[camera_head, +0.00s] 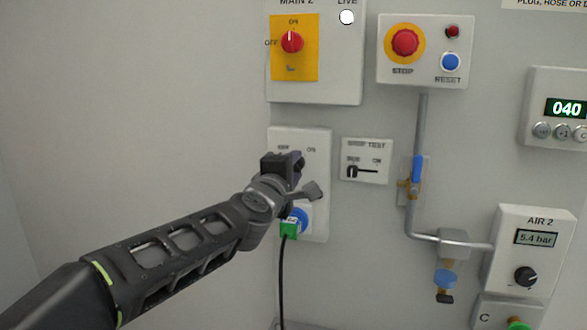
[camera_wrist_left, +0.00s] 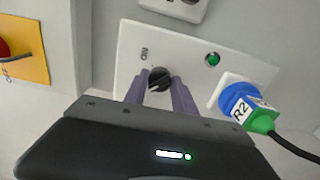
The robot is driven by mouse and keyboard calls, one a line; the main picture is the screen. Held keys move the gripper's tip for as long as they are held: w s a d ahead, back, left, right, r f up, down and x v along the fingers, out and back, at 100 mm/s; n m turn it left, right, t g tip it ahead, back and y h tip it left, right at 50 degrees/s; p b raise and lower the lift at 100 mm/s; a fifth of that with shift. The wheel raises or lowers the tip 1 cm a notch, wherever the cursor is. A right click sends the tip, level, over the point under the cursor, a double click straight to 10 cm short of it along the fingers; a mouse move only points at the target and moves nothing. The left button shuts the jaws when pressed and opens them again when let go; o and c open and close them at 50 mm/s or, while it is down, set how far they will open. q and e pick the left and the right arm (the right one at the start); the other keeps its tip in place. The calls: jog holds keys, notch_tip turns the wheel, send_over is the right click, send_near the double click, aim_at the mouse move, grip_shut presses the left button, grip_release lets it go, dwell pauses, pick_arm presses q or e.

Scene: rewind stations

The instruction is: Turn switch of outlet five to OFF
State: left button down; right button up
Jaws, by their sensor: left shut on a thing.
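The outlet panel (camera_head: 318,150) is a white plate on the wall with a switch and a socket; I cannot read an outlet number on it. In the left wrist view the panel (camera_wrist_left: 128,62) carries a black rotary knob (camera_wrist_left: 160,78) and an ON label. My left gripper (camera_head: 297,166) is at the panel and hides the knob in the head view. In the left wrist view the left gripper (camera_wrist_left: 159,88) has one finger on each side of the knob and is shut on it. My right gripper is not in view.
A blue and green plug (camera_wrist_left: 240,105) marked R2 sits in the socket beside the knob, its black cable (camera_head: 282,270) hanging down. A green lamp (camera_wrist_left: 213,59) is near it. The main switch box (camera_head: 345,85) is above; a slider plate (camera_head: 367,147) and blue-handled valve (camera_head: 417,168) stand right.

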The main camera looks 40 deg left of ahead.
pick_arm(q)
jog(key=c, duration=1)
grip_release()
jog(key=p+v, duration=0.1)
jog(key=v, duration=0.6)
jog(key=shift+s+d, duration=0.15)
jog(key=shift+s, duration=0.25)
